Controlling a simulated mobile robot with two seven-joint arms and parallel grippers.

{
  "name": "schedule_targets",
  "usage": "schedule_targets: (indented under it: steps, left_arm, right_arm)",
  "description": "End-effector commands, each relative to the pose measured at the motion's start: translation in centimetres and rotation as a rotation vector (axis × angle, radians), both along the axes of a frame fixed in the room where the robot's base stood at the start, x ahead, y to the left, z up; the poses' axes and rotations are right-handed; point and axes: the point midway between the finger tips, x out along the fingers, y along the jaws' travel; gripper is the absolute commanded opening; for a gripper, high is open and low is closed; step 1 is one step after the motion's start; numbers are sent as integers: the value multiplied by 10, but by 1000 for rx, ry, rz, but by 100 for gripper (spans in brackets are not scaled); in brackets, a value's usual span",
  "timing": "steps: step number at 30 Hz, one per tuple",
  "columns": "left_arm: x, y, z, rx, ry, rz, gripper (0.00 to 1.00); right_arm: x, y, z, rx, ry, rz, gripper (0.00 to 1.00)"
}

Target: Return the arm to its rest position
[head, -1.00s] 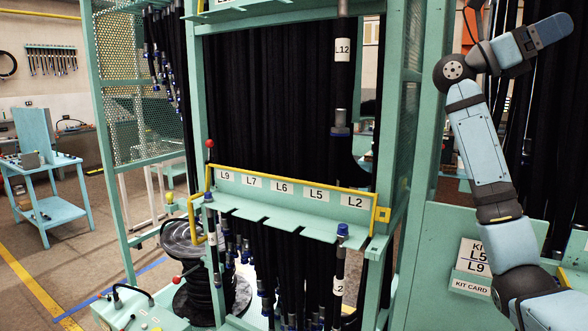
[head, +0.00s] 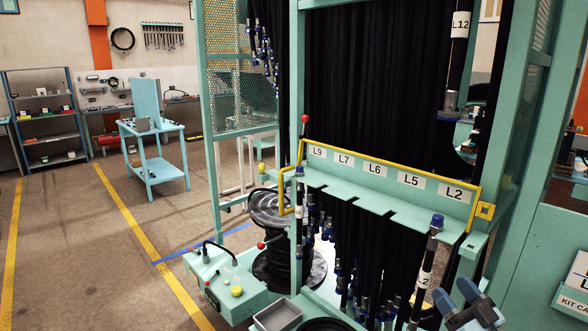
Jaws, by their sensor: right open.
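My right gripper (head: 455,292) shows at the lower right edge of the head view, with two grey-blue fingers apart and nothing seen between them. It appears just right of the black hose tagged L2 (head: 425,280), which hangs with a blue cap at its top below the rack's L2 label. I cannot tell how far apart in depth they are. The rest of my right arm is out of the picture. My left gripper is not in view.
The green hose rack (head: 385,195) with its yellow-edged label shelf fills the right half. A control box (head: 232,290), a grey bin (head: 278,316) and a hose reel (head: 275,215) stand lower centre. A blue cart (head: 155,165) stands on open floor at left.

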Motion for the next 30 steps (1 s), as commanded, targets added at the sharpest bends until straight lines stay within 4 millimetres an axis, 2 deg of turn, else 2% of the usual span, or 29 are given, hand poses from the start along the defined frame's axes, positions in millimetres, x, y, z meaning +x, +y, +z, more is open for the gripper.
schedule_targets:
  steps: [1,3,5,6,9,12,18,22,30]
  left_arm:
    - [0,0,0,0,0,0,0]
    - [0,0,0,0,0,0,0]
    - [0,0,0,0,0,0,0]
    - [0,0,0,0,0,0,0]
    - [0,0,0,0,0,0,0]
    - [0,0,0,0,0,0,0]
    - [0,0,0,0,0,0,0]
    - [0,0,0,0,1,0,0]
    - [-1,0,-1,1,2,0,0]
  right_arm:
    - [-17,7,-38,-56,95,-4,62]
    - [-41,14,-86,-144,219,-11,62]
    - [-65,20,-124,-220,324,-16,62]
    - [-83,22,-149,-267,390,-17,62]
    - [-126,26,-198,-380,536,-19,62]
    - [-164,27,-234,-470,650,-19,62]
    - [-233,26,-283,-618,827,-13,62]
    - [-276,24,-307,-703,929,-6,62]
    - [-271,82,-306,-497,945,-36,62]
